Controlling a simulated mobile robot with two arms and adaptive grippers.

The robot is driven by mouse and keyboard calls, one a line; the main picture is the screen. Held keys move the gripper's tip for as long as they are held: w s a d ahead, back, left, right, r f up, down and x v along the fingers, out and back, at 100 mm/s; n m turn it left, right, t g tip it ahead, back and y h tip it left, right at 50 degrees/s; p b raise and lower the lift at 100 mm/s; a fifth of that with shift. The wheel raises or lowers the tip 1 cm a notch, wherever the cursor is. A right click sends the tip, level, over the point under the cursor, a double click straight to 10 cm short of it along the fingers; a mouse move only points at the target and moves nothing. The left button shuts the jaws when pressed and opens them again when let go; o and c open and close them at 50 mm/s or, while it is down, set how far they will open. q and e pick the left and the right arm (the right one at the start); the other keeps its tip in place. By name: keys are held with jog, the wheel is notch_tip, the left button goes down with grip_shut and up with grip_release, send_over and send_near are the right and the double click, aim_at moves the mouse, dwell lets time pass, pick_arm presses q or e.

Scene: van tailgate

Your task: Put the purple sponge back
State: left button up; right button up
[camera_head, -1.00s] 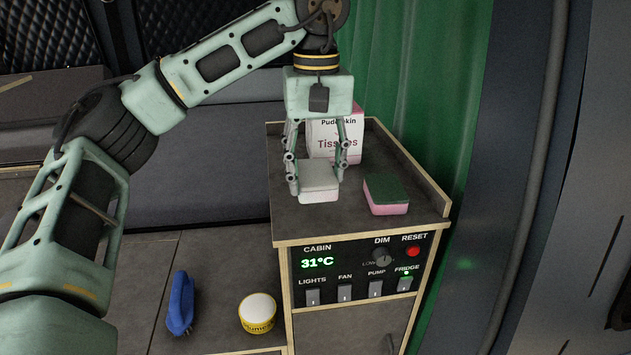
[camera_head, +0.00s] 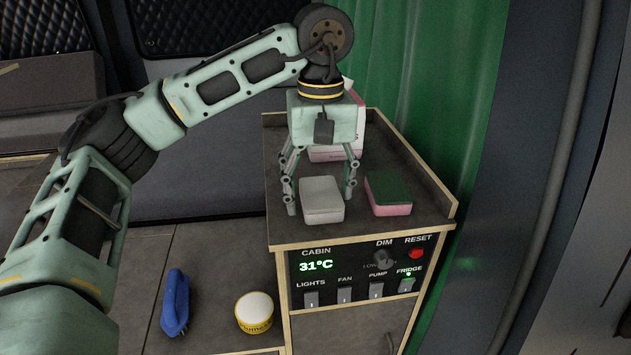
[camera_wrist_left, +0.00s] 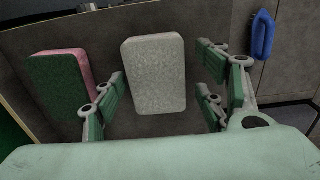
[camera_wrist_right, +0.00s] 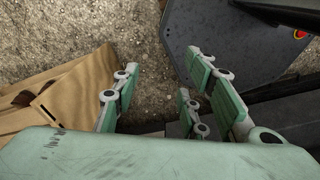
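A sponge with a pale grey top and a faint pinkish side (camera_head: 322,197) lies flat on the cabinet top (camera_head: 285,226). It also shows in the left wrist view (camera_wrist_left: 155,72). A second sponge (camera_head: 388,190), dark green above and pink below, lies to its right; it also shows in the left wrist view (camera_wrist_left: 58,95). No sponge is clearly purple. My left gripper (camera_head: 320,203) is open, its fingers on either side of the pale sponge with gaps showing. My right gripper (camera_wrist_right: 160,85) is open and empty above gravelly ground.
A tissue box (camera_head: 352,135) stands behind my left gripper. A control panel (camera_head: 350,270) is on the cabinet front. A blue brush (camera_head: 175,302) and a yellow tub (camera_head: 255,312) are on the lower surface. A brown paper bag (camera_wrist_right: 75,90) is near my right gripper.

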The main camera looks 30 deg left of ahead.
aim_at(321, 193)
pick_arm(q)
jog(key=shift+d, duration=0.1)
jog(key=shift+d+r, duration=0.1)
jog(key=shift+d, duration=0.05)
jog(key=shift+r, duration=0.2)
jog(key=shift+w+d+r, duration=0.1)
jog(key=shift+r, duration=0.1)
jog(key=r, duration=0.4)
jog(key=shift+a+r, duration=0.2)
jog(key=shift+r, duration=0.1)
notch_tip(321, 193, up, 7)
pick_arm(e)
jog(key=shift+w+a, duration=0.15)
jog(key=shift+w, duration=0.75)
